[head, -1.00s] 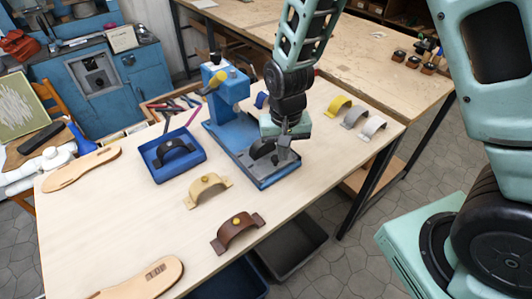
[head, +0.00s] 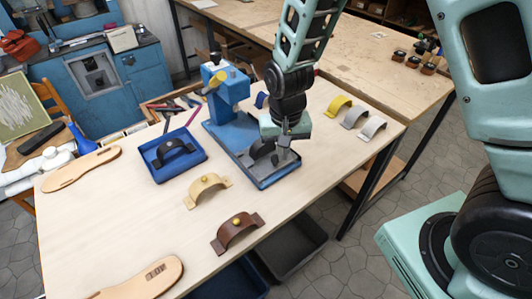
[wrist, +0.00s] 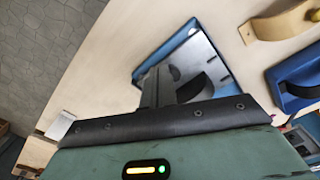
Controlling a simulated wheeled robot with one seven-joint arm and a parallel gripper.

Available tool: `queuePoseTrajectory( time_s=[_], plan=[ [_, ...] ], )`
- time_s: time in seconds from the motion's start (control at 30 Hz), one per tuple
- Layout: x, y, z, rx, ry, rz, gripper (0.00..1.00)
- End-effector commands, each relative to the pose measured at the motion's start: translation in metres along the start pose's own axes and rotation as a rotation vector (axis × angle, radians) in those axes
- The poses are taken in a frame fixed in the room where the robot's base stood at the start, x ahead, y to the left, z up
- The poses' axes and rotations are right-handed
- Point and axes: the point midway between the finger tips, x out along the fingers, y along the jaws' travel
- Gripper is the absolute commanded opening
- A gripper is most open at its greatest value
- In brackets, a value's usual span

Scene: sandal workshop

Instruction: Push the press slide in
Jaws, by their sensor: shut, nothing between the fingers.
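The blue press (head: 228,97) stands on the light wooden table, with a yellow-tipped lever at its head. Its blue base reaches toward the front right and carries the grey slide plate (head: 284,166), which is at the outer end, clear of the press head. A dark curved piece (head: 262,149) sits on the slide; it also shows in the wrist view (wrist: 196,88). My gripper (head: 284,160) is shut and empty, pointing down at the slide beside the dark piece. The wrist view shows its fingers (wrist: 150,92) over the plate; whether they touch it is unclear.
A blue tray (head: 160,172) with a dark strap lies left of the press. Tan (head: 207,188) and brown (head: 237,232) straps stand in front. Yellow (head: 339,105) and pale straps stand right of the press. Two sole shapes lie at the table's left and front.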

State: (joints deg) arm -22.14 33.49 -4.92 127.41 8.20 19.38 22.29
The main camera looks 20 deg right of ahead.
Motion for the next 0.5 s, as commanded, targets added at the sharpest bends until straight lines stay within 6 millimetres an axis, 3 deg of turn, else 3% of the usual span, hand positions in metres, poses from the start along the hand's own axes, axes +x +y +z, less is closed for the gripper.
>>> queuePoseTrajectory(
  time_s=[0.5],
  plan=[
    [0.013, 0.0, 0.0, 0.0, -0.001, 0.001, 0.0]
  ],
)
